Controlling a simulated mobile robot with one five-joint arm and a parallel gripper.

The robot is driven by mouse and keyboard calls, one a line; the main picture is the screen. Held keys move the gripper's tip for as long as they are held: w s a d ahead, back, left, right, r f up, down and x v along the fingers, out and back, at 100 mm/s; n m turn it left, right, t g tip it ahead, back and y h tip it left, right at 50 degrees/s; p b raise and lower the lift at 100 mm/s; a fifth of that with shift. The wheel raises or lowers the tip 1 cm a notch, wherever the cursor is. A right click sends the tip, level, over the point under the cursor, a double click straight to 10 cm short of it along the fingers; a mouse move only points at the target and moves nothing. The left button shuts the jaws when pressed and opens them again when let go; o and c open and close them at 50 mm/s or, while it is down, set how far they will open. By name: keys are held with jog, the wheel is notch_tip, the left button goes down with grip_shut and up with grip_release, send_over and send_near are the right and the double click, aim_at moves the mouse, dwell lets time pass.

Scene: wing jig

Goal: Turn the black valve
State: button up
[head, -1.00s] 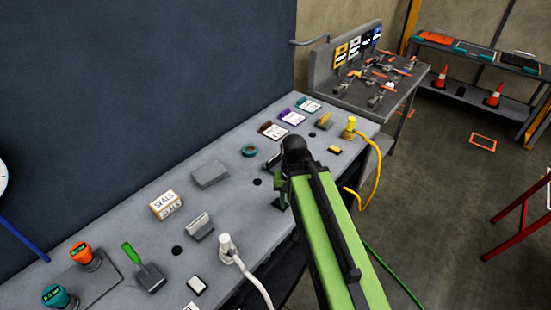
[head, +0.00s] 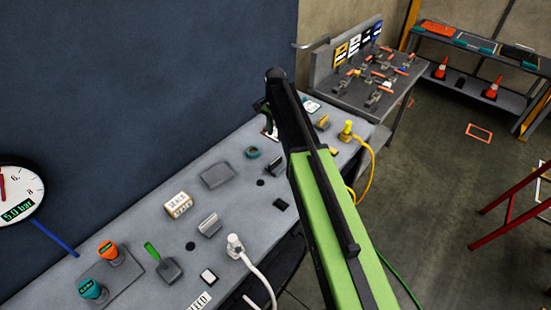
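I cannot clearly make out a black valve; it may be behind my arm. A small flat black block (head: 280,204) lies on the grey bench panel, left of my arm. A grey-white handle (head: 209,223) and a yellow handle (head: 322,122) stand on the same panel. My gripper (head: 268,122) hangs below the end of my green and black arm, over the far part of the panel near the dark wall. It is small and partly covered by the arm, so its fingers are unclear.
A white plug with a hose (head: 235,243) is at the front, and a yellow plug with a hose (head: 346,131) at the far right end. A teal ring (head: 252,152), a SEALS box (head: 178,205) and a grey block (head: 217,175) sit between. A gauge (head: 17,195) is at left.

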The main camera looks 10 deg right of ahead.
aim_at(275, 161)
notch_tip(275, 161, down, 18)
jog(key=b, duration=1.7)
jog(key=shift+r, duration=0.25)
jog(key=shift+r, duration=0.1)
grip_shut()
